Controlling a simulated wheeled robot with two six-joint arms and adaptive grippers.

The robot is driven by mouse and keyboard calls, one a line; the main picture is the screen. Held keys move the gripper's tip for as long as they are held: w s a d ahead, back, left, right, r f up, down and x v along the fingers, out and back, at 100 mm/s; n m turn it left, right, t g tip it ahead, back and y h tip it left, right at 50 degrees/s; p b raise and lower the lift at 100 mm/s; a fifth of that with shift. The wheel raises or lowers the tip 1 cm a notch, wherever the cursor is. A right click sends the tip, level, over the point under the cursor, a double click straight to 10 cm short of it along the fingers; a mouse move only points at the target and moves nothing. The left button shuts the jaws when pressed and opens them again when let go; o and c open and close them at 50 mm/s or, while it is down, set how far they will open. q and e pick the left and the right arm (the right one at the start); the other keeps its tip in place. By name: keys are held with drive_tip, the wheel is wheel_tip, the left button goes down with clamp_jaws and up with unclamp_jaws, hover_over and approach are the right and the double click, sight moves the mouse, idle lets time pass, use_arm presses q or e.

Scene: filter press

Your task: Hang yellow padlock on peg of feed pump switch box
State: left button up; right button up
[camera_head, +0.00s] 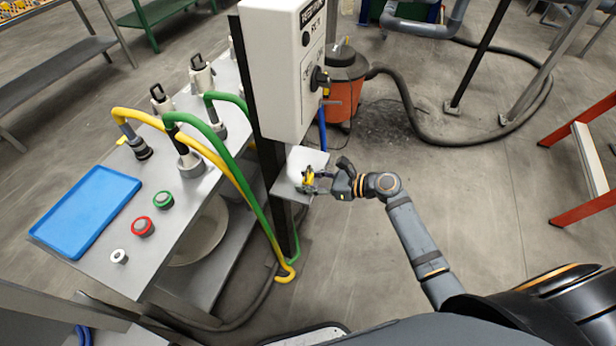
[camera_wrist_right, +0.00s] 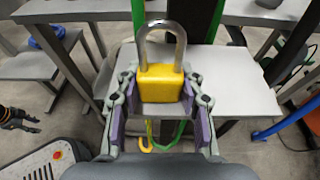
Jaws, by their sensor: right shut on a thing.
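The yellow padlock (camera_wrist_right: 160,83) has a silver shackle that points up in the right wrist view. My right gripper (camera_wrist_right: 160,92) is shut on its yellow body from both sides. In the head view the padlock (camera_head: 308,176) and the right gripper (camera_head: 314,180) are at a small grey shelf below the switch box. I cannot tell whether the padlock touches the shelf. The white switch box (camera_head: 280,70) stands on a dark post, with a black switch handle (camera_head: 320,78) on its right face. The peg is too small to make out surely. My left gripper (camera_wrist_right: 20,118) shows small at the left of the right wrist view.
The small grey shelf (camera_head: 291,188) is just below the box. The metal bench (camera_head: 100,262) at left carries a blue tray (camera_head: 85,210), buttons, and green and yellow hoses (camera_head: 240,180).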

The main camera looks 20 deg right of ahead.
drive_tip(key=shift+s+d+r+p, duration=0.15)
drive_tip(key=shift+d+r+p, duration=0.2)
drive_tip(key=shift+p, duration=0.25)
drive_tip(key=shift+s+d+r+p, duration=0.45)
drive_tip(key=shift+d+r+p, duration=0.1)
drive_tip(key=shift+p, duration=0.15)
drive_tip(key=p+v, duration=0.1)
drive_tip(key=v, duration=0.1)
drive_tip(key=r+p+v, duration=0.1)
drive_tip(key=p+v, duration=0.1)
drive_tip(key=shift+r+p, duration=0.15)
drive_tip(key=shift+p, duration=0.15)
